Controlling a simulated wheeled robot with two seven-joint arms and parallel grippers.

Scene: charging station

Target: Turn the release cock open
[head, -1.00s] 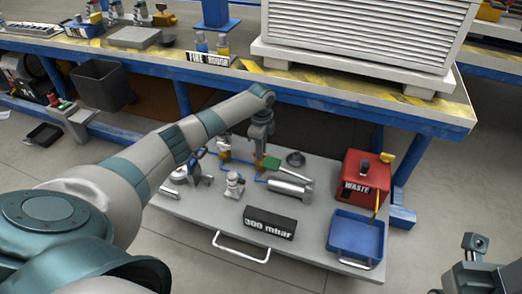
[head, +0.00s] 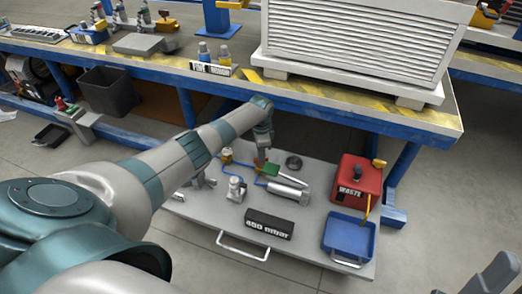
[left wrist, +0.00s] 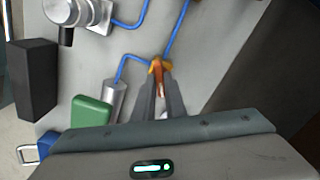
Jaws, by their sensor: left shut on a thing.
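The release cock shows in the left wrist view as a small brass body with an orange-red lever (left wrist: 157,72) on a blue tube line. My left gripper (left wrist: 160,97) is shut on the lever, its two fingers on either side of it. In the head view my left gripper (head: 262,146) reaches down to the panel, and only a bit of the orange cock (head: 260,161) shows below it. The black display (head: 269,224) on the panel reads about 450 mbar, slightly blurred. A dark grey part of my right arm (head: 492,274) shows at the lower right; its fingers cannot be made out.
The grey panel (head: 205,221) carries a green block (head: 268,171), a silver cylinder (head: 289,190) and blue tubes. A red WASTE box (head: 357,181) and blue tray (head: 348,236) stand on its right. The workbench edge (head: 330,108) overhangs behind.

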